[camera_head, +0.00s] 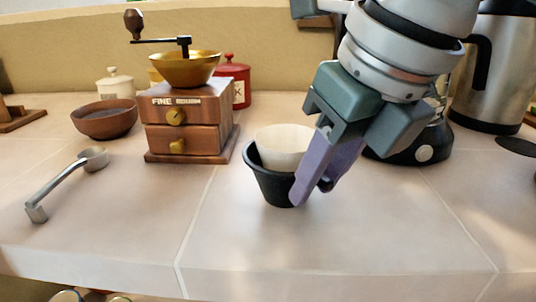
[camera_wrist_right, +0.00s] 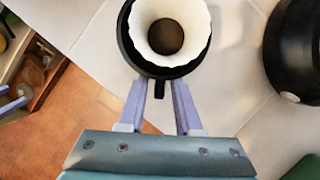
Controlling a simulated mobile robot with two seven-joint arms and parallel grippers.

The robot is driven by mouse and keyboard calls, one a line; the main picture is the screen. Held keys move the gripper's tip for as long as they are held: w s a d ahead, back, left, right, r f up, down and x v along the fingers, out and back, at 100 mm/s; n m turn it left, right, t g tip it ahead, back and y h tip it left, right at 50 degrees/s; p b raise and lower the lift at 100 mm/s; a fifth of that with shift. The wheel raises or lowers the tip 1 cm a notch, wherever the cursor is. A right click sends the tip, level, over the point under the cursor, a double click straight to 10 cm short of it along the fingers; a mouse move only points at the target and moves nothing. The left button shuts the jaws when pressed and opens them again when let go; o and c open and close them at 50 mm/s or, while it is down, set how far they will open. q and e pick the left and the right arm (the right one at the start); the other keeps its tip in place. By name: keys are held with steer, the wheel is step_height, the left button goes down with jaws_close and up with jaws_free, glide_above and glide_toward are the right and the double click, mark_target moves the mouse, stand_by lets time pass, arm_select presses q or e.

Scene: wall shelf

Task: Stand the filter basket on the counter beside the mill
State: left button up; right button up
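The filter basket (camera_head: 268,186) is a black cone with a white paper filter in it. It is upright at the counter (camera_head: 228,235), to the right of the wooden mill (camera_head: 185,125) and apart from it. Whether its base touches the counter is hard to tell. My right gripper (camera_head: 312,192) is at the basket's right side. In the right wrist view the basket's rim (camera_wrist_right: 126,42) is ahead of this gripper (camera_wrist_right: 160,88), and a black handle tab lies between the parted fingers, with gaps beside it. Lavender finger-like pieces at that view's left edge look like my left gripper (camera_wrist_right: 14,104).
A brown bowl (camera_head: 104,120) and a metal scoop (camera_head: 66,182) lie left of the mill. A red canister (camera_head: 236,80) stands behind it. A black-based appliance (camera_head: 425,153) and a steel jug (camera_head: 495,75) stand at right. The front counter is clear.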

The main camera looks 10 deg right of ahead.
steer(key=shift+o, duration=0.9)
steer(key=p+v, duration=0.2)
steer(key=v, duration=0.8)
steer(key=shift+p, duration=0.3)
